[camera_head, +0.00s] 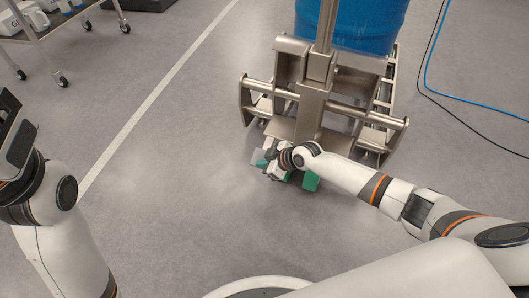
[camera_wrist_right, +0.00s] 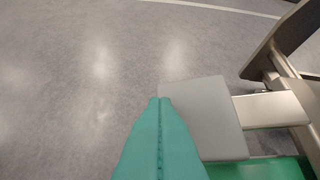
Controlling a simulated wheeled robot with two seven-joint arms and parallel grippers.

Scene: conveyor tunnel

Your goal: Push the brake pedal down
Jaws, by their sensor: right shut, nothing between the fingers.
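A grey pedal plate (camera_wrist_right: 205,112) on a metal arm fills the middle of the right wrist view. In the head view the grey plate (camera_head: 257,157) shows low at the front left of a metal cart. A green pedal (camera_head: 310,181) sits to its right; its edge also shows in the wrist view (camera_wrist_right: 262,169). I cannot tell which is the brake pedal. My right gripper (camera_wrist_right: 160,100) is shut and empty, its teal fingertips overlapping the grey plate's left edge. I cannot tell whether they touch. In the head view my right wrist partly hides the pedals.
The metal cart frame (camera_head: 310,105) carries a blue barrel (camera_head: 352,25). Its side bars stick out near my right arm. A wheeled table (camera_head: 60,22) stands at the far left. Cables (camera_head: 428,70) lie on the right. The grey floor at left and front is clear.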

